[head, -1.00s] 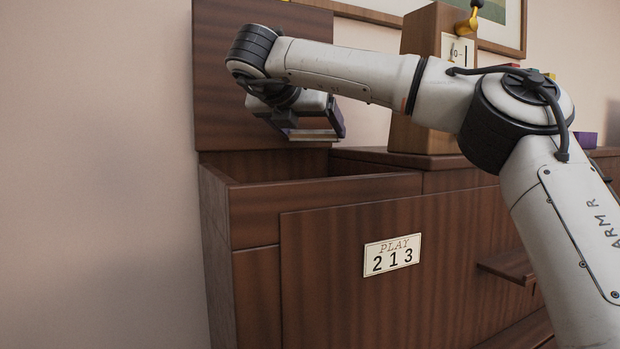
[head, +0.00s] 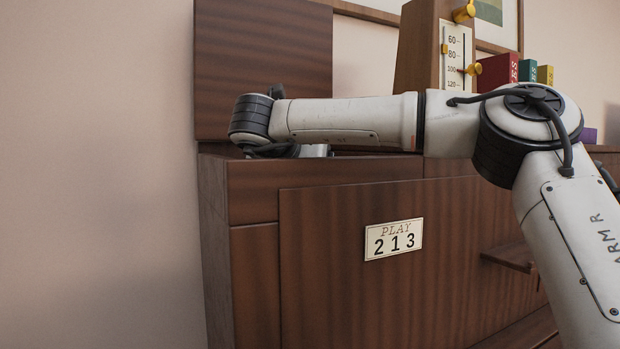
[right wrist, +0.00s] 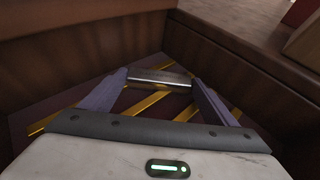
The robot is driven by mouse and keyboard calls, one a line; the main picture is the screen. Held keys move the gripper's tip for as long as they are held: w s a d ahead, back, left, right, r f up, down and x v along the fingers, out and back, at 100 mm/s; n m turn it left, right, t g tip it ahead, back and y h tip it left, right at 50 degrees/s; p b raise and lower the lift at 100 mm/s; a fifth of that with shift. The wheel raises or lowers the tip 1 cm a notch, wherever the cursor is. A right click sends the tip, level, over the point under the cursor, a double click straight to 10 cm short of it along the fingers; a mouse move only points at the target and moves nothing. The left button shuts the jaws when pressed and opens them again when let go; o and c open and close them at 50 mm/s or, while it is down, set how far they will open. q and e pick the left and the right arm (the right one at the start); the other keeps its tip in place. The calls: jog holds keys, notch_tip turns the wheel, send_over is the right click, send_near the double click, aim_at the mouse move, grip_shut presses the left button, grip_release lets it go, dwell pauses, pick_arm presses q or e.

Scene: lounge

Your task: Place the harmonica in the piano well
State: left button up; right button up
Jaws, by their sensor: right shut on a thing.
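The harmonica (right wrist: 160,77) is a silvery bar with a dark upper edge in the right wrist view. My right gripper (right wrist: 160,82) is shut on it, one purple-grey finger at each end. The piano well (right wrist: 215,55) is a dark wooden box; its floor has yellow stripes. The gripper and harmonica are down inside it, close above or at the floor; I cannot tell if they touch. In the head view the well's front wall (head: 300,190) hides the gripper and harmonica. My left gripper is not in view.
The raised wooden lid (head: 262,70) stands behind the well. A metronome (head: 425,50) and red, green and yellow books (head: 497,72) stand on the piano top to the right. A plate reading PLAY 213 (head: 393,239) is on the front.

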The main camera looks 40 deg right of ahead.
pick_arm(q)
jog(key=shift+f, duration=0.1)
pick_arm(e)
jog(key=shift+f+b, duration=0.2)
jog(key=shift+b, duration=0.15)
jog(key=o, duration=1)
jog(key=shift+r, duration=0.1)
jog(key=shift+c, duration=0.2)
jog(key=shift+o, duration=0.6)
jog(key=shift+r+p, duration=0.15)
jog(key=shift+p, duration=0.2)
jog(key=p+v, duration=0.2)
jog(key=v, duration=0.9)
jog(key=shift+s+a+r, duration=0.1)
jog(key=shift+r, duration=0.05)
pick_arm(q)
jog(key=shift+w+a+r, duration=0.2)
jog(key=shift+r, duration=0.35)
pick_arm(e)
jog(key=shift+s+a+r, duration=0.1)
jog(key=shift+s+a, duration=0.1)
jog(key=shift+a, duration=0.1)
